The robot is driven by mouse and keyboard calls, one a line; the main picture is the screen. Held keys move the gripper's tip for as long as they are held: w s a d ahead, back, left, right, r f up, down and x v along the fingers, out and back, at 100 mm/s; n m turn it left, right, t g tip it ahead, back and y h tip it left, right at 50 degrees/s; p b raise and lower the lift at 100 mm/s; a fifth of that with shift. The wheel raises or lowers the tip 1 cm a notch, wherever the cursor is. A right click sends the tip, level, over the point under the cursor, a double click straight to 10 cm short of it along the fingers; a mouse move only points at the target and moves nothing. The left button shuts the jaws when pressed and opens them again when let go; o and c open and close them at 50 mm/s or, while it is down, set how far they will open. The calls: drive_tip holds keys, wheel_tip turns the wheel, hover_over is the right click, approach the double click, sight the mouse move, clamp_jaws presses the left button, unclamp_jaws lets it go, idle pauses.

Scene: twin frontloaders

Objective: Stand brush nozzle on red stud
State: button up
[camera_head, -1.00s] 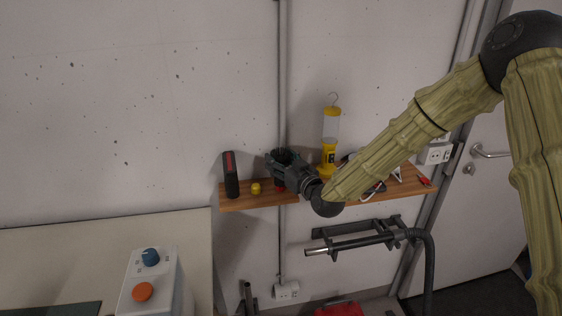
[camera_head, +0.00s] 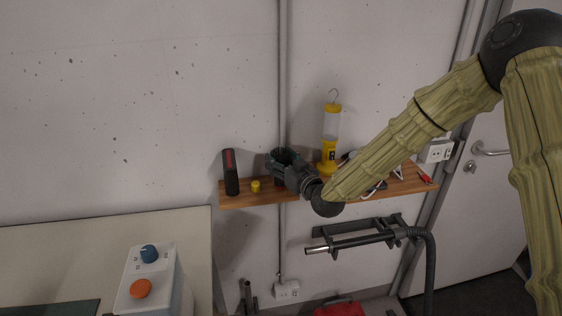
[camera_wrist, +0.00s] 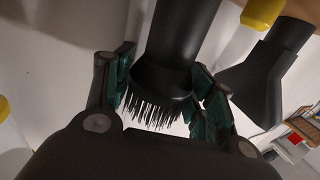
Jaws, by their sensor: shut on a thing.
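In the wrist view the brush nozzle (camera_wrist: 165,75) is a black tube ending in a ring of dark bristles. My gripper (camera_wrist: 165,100) is shut on it, its green-padded fingers at either side near the bristle end. In the head view my gripper (camera_head: 283,165) is over the wooden shelf (camera_head: 238,202), between a yellow stud and a yellow lantern. The nozzle's far end is out of the wrist frame, so its contact with the shelf cannot be told. The red stud is hidden behind or under my gripper.
A black box with a red stripe (camera_head: 230,172) and the yellow stud (camera_head: 255,186) stand left of my gripper. The yellow lantern (camera_head: 328,152) stands close on its right. A second black, flared nozzle (camera_wrist: 262,80) is close in the wrist view. A hose tube rack (camera_head: 360,238) hangs below.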

drive_tip(key=shift+f+b, duration=0.65)
drive_tip(key=shift+b, duration=0.35)
idle(1.3)
drive_tip(key=o, duration=1.1)
drive_tip(key=shift+r, duration=0.1)
